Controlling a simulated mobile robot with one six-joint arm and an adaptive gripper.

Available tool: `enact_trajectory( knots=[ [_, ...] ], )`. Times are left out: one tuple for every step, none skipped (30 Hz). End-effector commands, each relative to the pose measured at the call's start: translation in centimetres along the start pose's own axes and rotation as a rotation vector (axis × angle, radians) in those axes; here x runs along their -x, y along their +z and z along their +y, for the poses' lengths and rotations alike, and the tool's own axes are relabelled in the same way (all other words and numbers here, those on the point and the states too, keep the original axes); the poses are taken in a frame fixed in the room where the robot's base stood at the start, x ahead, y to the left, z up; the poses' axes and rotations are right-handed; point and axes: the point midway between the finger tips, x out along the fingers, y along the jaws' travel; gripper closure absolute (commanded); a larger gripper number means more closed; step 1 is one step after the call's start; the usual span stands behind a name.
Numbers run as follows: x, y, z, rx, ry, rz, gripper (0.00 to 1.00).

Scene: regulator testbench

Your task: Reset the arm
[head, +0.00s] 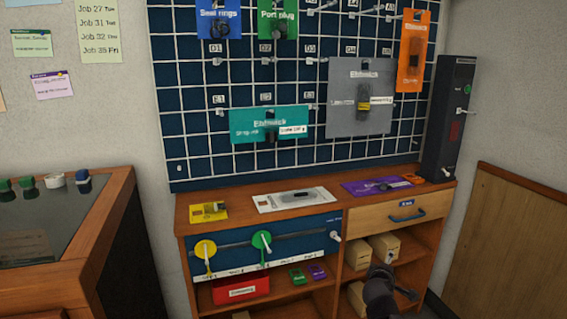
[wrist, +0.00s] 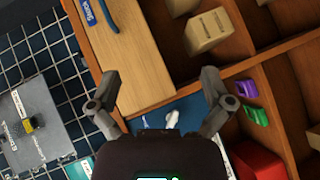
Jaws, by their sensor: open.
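My gripper (head: 384,284) shows at the bottom right of the head view, in front of the open shelves of the wooden bench. In the wrist view my gripper (wrist: 161,88) has its two fingers spread wide apart with nothing between them. Beyond the fingers are the bench's drawer front (wrist: 135,70) and a blue panel with a white lever. Most of the arm is out of the head view.
The wooden bench (head: 408,213) has a drawer with a blue handle (head: 408,217) and shelves with cardboard boxes (head: 384,246). A red bin (head: 240,289) sits lower left. A blue pegboard (head: 200,150) with hanging cards stands behind. A glass-topped cabinet (head: 60,225) stands left.

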Motion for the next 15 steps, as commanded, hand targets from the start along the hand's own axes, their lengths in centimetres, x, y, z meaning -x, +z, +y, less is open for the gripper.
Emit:
enact_trajectory(
  knots=[
    [0.3, 0.3, -0.4, -0.059, -0.045, -0.040, 0.00],
    [0.5, 0.5, -0.8, -0.097, -0.072, -0.065, 0.00],
    [0.8, 0.8, -1.5, -0.143, -0.110, -0.099, 0.00],
    [1.0, 1.0, -2.0, -0.179, -0.140, -0.124, 0.00],
    [1.3, 1.1, -2.5, -0.213, -0.170, -0.149, 0.00],
    [1.7, 1.3, -3.2, -0.258, -0.209, -0.183, 0.00],
    [2.0, 1.4, -3.8, -0.290, -0.241, -0.208, 0.00],
    [2.4, 1.4, -4.3, -0.323, -0.272, -0.235, 0.00],
    [2.9, 1.5, -5.1, -0.363, -0.314, -0.269, 0.00],
    [3.4, 1.6, -5.7, -0.395, -0.346, -0.295, 0.00],
    [3.9, 1.6, -6.2, -0.423, -0.379, -0.322, 0.00],
    [4.5, 1.5, -7.0, -0.461, -0.423, -0.357, 0.00],
    [5.1, 1.4, -7.5, -0.486, -0.457, -0.383, 0.00],
    [5.7, 1.4, -8.1, -0.513, -0.491, -0.410, 0.00],
    [6.5, 1.2, -8.8, -0.544, -0.537, -0.446, 0.00]
  ],
)
